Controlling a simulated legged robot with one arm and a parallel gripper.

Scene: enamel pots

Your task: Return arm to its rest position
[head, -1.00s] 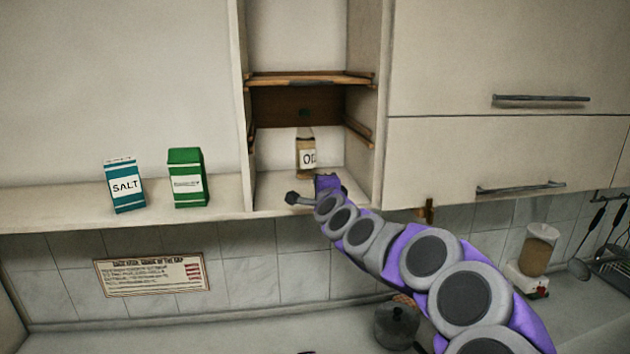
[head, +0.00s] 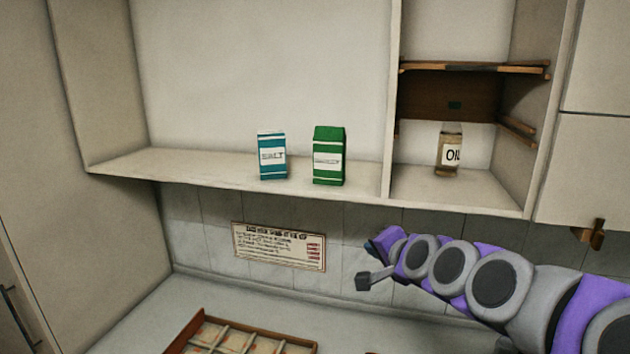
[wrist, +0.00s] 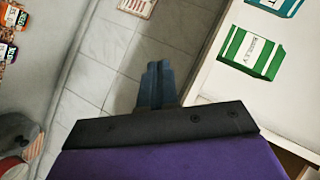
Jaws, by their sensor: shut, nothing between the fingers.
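My arm reaches in from the lower right in the head view. My gripper (head: 366,281) is in front of the tiled wall, below the shelf and apart from it. In the wrist view my gripper (wrist: 157,68) shows its two fingers together, with nothing between them.
A blue salt box (head: 272,156) and a green box (head: 328,156) stand on the shelf (head: 200,172). A sign (head: 279,246) is on the tiles. A divided wooden tray (head: 187,333) lies on the counter.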

